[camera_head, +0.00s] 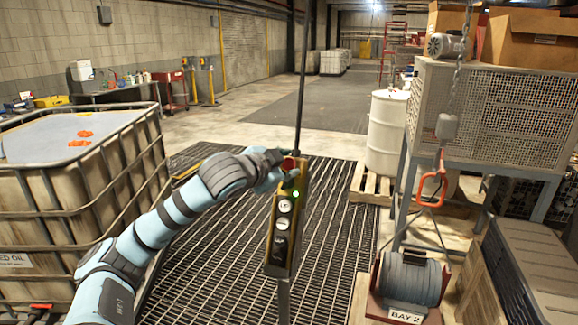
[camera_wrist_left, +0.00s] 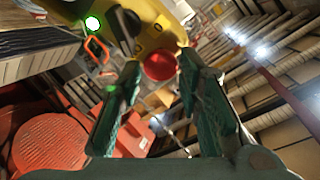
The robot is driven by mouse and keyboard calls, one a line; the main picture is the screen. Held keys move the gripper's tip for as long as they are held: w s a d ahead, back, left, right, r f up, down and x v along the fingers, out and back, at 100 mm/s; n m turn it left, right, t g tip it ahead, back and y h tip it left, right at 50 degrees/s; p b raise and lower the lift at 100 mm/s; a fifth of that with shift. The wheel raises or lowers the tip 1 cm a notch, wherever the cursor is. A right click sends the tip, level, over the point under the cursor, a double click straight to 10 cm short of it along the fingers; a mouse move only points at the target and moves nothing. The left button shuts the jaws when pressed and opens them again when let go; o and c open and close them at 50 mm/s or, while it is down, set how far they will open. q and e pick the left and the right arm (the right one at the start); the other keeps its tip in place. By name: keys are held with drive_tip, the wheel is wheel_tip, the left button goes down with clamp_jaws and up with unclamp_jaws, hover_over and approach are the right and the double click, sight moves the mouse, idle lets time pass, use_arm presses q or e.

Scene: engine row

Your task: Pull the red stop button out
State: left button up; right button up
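The red stop button (camera_head: 289,163) is near the top of a yellow pendant control box (camera_head: 287,225), which hangs upright in the middle of the head view. My left gripper (camera_head: 276,166) is at the button and partly covers it. In the left wrist view the round red button (camera_wrist_left: 160,65) lies between the tips of the two green fingers of my left gripper (camera_wrist_left: 160,68). The fingers stand apart. A narrow gap shows on the left side; whether the right finger touches the button I cannot tell. My right gripper is in neither view.
A green lamp (camera_head: 295,194) and round knobs (camera_head: 284,206) sit below the button. A caged tank (camera_head: 35,225) stands at left. A mesh cage (camera_head: 495,115) with a hanging orange hook (camera_head: 433,184) stands at right. Floor grating (camera_head: 225,270) lies below.

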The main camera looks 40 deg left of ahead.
use_arm(q)
drive_tip(key=shift+o, duration=0.8)
drive_tip(key=shift+s+r, duration=0.1)
drive_tip(key=shift+s, duration=0.05)
wheel_tip(320, 180, up, 10)
drive_tip(key=shift+a, duration=0.1)
